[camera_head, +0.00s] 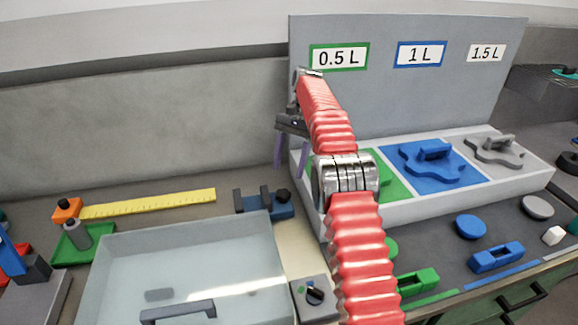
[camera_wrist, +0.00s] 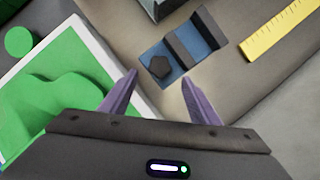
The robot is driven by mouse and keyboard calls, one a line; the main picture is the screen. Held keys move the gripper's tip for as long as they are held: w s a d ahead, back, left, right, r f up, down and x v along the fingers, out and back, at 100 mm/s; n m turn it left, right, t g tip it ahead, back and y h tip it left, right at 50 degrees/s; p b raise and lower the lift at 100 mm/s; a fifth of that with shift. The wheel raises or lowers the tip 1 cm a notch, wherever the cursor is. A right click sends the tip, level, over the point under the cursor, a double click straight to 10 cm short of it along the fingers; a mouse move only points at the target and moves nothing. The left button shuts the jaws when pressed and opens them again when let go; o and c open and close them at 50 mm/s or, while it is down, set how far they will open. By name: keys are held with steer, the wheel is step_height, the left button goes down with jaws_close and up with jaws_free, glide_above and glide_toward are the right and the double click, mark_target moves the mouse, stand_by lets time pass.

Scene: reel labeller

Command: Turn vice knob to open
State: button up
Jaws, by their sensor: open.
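The vice (camera_head: 258,207) has a blue base and dark jaws and sits on the counter behind the clear-lidded box. Its black knob (camera_head: 283,196) is on the right end. In the wrist view the vice (camera_wrist: 206,38) lies ahead of my gripper, with the faceted knob (camera_wrist: 158,67) on its near end. A gap shows between the vice's jaws. My gripper (camera_head: 291,158) is open and empty, pointing down above and behind the vice. In the wrist view the knob appears between the purple fingertips (camera_wrist: 158,77), apparently without contact.
The labelled tray (camera_head: 428,205) with green, blue and grey sections stands right of the vice. A yellow ruler (camera_head: 150,204) lies to the left. The clear-lidded box (camera_head: 190,260) and a small dial box (camera_head: 315,298) are in front. Bare counter surrounds the vice's left side.

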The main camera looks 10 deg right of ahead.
steer(key=s+a+r+n+t+h, duration=0.1)
steer(key=s+r+n+t, duration=0.1)
steer(key=s+r, duration=0.6)
steer(key=s+a+r+n+t+h, duration=0.1)
steer(key=s+a+r+n+t, duration=0.1)
steer(key=s+r, duration=0.6)
steer(key=s+f+n+t, duration=0.2)
steer(key=s+f, duration=0.2)
steer(key=s, duration=0.8)
steer(key=s+f+n+t+h, duration=0.1)
steer(key=s+f+n+t, duration=0.1)
steer(key=s, duration=1.1)
steer(key=shift+f+n+t, duration=0.3)
steer(key=shift+f+n, duration=0.2)
steer(key=shift+f, duration=0.45)
steer(key=shift+c, duration=0.4)
